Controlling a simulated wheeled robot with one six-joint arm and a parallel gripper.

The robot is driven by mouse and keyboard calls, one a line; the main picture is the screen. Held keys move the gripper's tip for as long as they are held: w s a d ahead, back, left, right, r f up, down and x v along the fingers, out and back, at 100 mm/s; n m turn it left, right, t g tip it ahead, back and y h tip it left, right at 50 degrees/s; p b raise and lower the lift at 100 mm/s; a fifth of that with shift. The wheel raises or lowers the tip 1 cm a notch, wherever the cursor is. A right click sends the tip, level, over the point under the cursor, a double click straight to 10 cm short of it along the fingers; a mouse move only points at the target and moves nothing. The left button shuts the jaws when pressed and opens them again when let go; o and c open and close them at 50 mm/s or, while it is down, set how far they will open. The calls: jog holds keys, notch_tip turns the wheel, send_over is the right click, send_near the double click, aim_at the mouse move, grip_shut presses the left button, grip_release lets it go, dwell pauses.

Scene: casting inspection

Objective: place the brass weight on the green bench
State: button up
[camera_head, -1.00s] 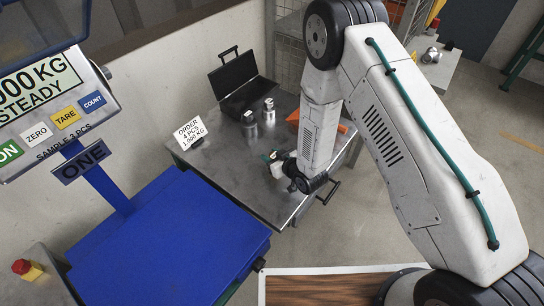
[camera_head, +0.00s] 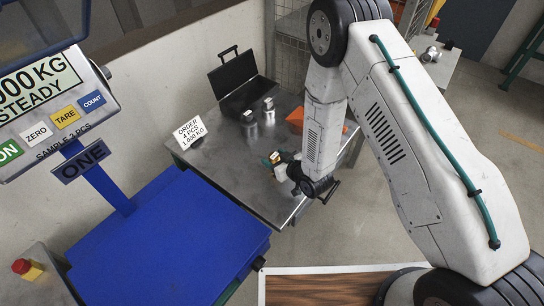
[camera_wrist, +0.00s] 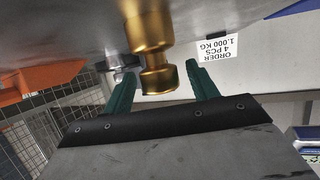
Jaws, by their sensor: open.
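The brass weight (camera_wrist: 154,45) fills the upper middle of the wrist view, its narrow neck and knob between my two green fingers. In the head view a small bit of the brass weight (camera_head: 275,157) shows at my gripper. My gripper (camera_wrist: 160,80) is open, with a gap visible on each side of the knob; it also shows in the head view (camera_head: 284,168), over the front right of a metal-topped table (camera_head: 235,180). A green frame (camera_head: 527,50) shows at the upper right; I cannot tell whether it is the green bench.
Two steel weights (camera_head: 269,109) and an open black case (camera_head: 247,88) are at the table's back. An order card (camera_head: 189,131) stands at its left, and an orange object (camera_head: 296,120) lies behind my arm. The blue scale platform (camera_head: 170,240) is at front left.

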jog(key=v, duration=1)
jog(key=w+d+r+m+g+h, duration=0.15)
jog(key=d+r, duration=0.25)
jog(key=r, duration=0.4)
jog(key=d+r+m+g+h, duration=0.1)
jog(key=d+r+h, duration=0.2)
jog(key=d+r, duration=0.3)
jog(key=w+d+r+m+g+h, duration=0.1)
jog(key=d+r+h, duration=0.15)
jog(key=r, duration=0.65)
jog(key=s+d+r+m+g, duration=0.1)
jog(key=s+d+r+g, duration=0.1)
jog(key=s+r, duration=0.3)
jog(key=s+d+r+m+g, duration=0.1)
jog(key=s+r, duration=0.5)
jog(key=s, duration=0.8)
jog(key=s+d+r+m+g+h, duration=0.1)
jog(key=s+d+r+m+g, duration=0.1)
jog(key=s, duration=0.7)
notch_tip(320, 180, up, 4)
jog(key=shift+s+d+f+g, duration=0.25)
jog(key=shift+s+d+g, duration=0.25)
jog(key=shift+d, duration=0.45)
jog(key=shift+w, duration=0.15)
